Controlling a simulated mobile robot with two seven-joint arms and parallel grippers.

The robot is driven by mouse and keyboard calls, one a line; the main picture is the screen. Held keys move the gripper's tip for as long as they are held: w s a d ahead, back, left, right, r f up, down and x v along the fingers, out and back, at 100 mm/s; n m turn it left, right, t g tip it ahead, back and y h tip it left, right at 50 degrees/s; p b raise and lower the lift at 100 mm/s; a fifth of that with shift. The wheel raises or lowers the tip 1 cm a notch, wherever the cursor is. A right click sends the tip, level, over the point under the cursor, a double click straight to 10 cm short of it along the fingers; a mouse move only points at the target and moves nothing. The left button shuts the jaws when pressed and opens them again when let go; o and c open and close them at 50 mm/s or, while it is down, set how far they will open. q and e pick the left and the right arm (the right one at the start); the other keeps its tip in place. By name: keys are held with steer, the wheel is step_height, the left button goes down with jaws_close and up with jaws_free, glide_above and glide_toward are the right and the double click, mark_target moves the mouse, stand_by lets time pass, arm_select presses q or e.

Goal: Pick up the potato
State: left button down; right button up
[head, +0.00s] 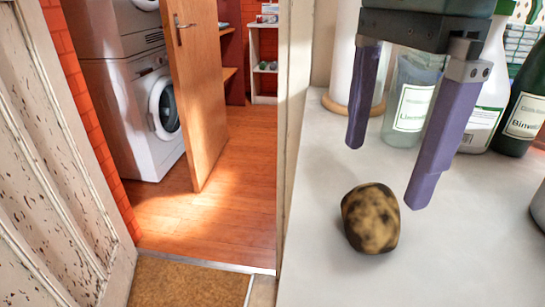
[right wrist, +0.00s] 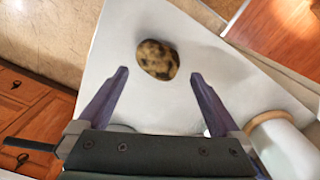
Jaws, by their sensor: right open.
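The potato (head: 370,218), brown with dark blotches, lies on the white countertop (head: 310,255) near its left edge. My right gripper (head: 386,172) is open and empty above the counter, its purple fingers spread apart, just behind and above the potato in the head view. In the right wrist view, the potato (right wrist: 157,59) lies beyond the fingertips of the right gripper (right wrist: 159,74), between their lines and slightly left of the middle. The fingers do not touch it. My left gripper is in neither view.
A glass jar (head: 412,100), a white bottle (head: 486,95) and a dark green bottle (head: 523,115) stand behind the gripper. A white cylinder on a wooden base (head: 353,105) stands at the back left. The counter around the potato is clear. A wooden door (head: 197,90) stands open at left.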

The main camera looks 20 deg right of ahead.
mark_target(376, 197)
steer(key=shift+s+f, duration=0.2)
steer(key=shift+f, duration=0.7)
step_height(376, 197, down, 5)
steer(key=shift+f, duration=0.1)
steer(key=c, duration=1.1)
